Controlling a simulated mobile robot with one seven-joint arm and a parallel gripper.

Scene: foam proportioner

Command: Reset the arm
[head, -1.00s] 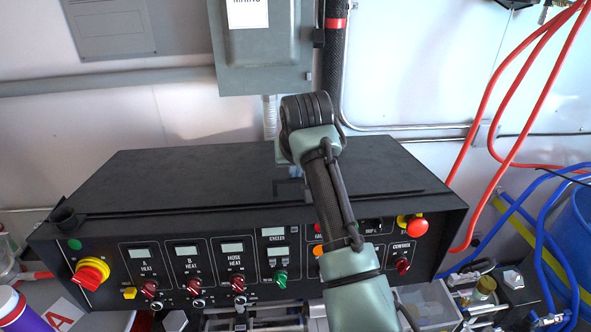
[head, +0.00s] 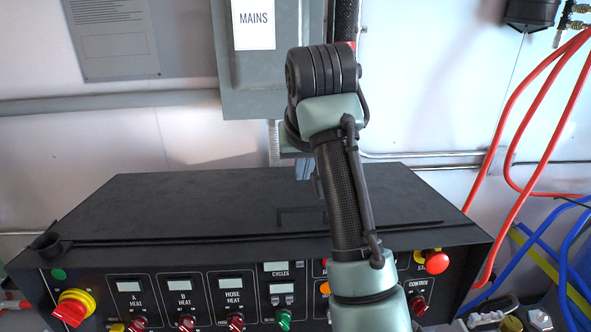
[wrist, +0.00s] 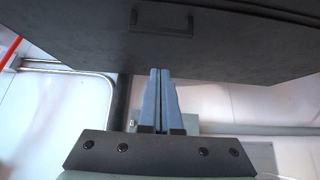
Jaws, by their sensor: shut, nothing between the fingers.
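My arm rises in front of the black control console (head: 150,205). In the head view its wrist joint overlaps the lower part of the grey MAINS box. My gripper (wrist: 160,72) is shut and empty in the wrist view, its two blue-grey fingers side by side. The fingertips overlap the console's dark top near a flat black handle-like outline (wrist: 162,31); I see no clear contact. In the head view the gripper is mostly hidden behind my arm.
The MAINS box (head: 262,70) hangs on the white wall behind the console. Red hoses (head: 512,140) and blue hoses (head: 570,245) hang at the right. Knobs and a red button (head: 435,261) line the console front. The console's left top is clear.

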